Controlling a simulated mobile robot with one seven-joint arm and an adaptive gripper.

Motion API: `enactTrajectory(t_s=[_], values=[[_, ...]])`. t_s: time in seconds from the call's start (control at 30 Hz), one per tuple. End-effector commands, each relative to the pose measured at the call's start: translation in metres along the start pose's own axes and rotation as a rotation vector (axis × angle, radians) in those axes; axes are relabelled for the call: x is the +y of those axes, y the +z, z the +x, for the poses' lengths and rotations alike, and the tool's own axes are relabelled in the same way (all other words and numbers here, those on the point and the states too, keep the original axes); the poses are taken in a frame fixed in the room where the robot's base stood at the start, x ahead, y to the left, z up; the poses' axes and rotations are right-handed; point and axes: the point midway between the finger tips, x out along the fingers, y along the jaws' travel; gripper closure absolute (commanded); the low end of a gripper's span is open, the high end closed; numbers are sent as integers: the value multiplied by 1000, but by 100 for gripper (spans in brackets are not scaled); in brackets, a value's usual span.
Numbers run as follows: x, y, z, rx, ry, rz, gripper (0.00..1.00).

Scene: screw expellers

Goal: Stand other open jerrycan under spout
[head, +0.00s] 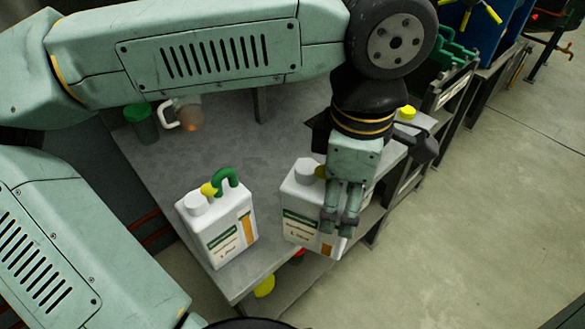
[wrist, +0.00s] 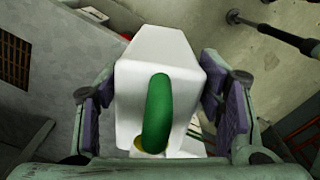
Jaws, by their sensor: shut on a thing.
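My gripper (head: 340,222) is shut on a white jerrycan (head: 299,205) with a green and orange label, near the table's right edge. In the wrist view this jerrycan (wrist: 162,60) sits between the two finger pads, with its green handle (wrist: 158,112) toward the camera and a yellow part at its base. The fingers hide its right side in the head view. I cannot tell whether its base touches the table. A second white jerrycan (head: 219,233), with a pale top, a yellow part and a green handle, stands upright to its left, apart from it. I cannot make out a spout.
The grey table (head: 185,158) has bare room behind the cans. A dark green cup (head: 142,124) and a clear vessel with a white handle (head: 187,117) stand at the back. A yellow knob-like thing (head: 407,112) is at the right. Open floor (head: 480,210) lies right.

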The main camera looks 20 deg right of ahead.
Motion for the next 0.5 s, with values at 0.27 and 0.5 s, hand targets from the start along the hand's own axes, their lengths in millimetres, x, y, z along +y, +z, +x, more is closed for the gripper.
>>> enactTrajectory(t_s=[0.27,0.5], values=[[58,-47,4,-3,-1,-7,100],[94,-76,10,-2,1,-4,100]])
